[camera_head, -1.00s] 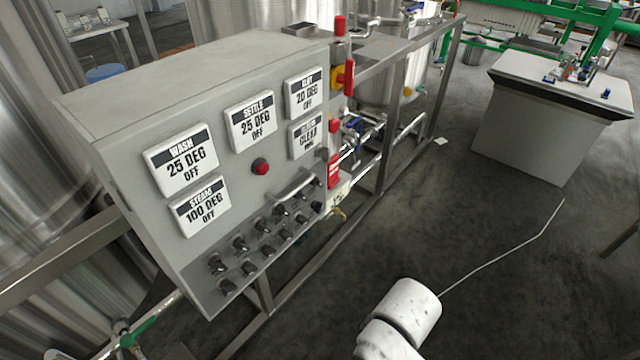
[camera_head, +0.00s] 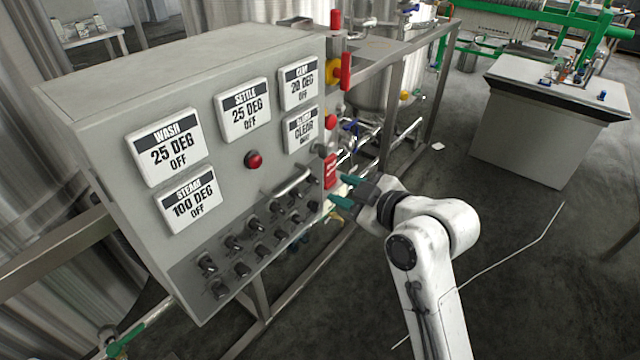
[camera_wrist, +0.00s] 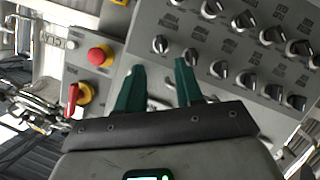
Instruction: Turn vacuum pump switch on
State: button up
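A grey control cabinet (camera_head: 105,95) carries several black rotary switches in two rows along its lower front, such as one at the left end (camera_head: 207,264). They also show in the wrist view, including one at the near end of a row (camera_wrist: 160,44) and its neighbour (camera_wrist: 190,56). Their labels are too small to read, so I cannot tell which is the vacuum pump switch. My gripper (camera_head: 345,191) is at the panel's right end, its green fingers apart and pointing at the switches. In the wrist view my gripper (camera_wrist: 160,75) is open, with no switch held between its fingers.
A metal bar handle (camera_head: 290,182) sticks out above the switches. A red emergency button (camera_wrist: 100,55) and a red-and-yellow rotary switch (camera_wrist: 80,96) sit beside the panel. A steel frame (camera_head: 430,110) runs behind.

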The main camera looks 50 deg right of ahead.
aim_at(317, 181)
jog(key=x, duration=0.8)
jog(key=shift+f+p, duration=0.1)
jog(key=shift+p, duration=0.2)
jog(key=shift+c, duration=0.4)
grip_shut()
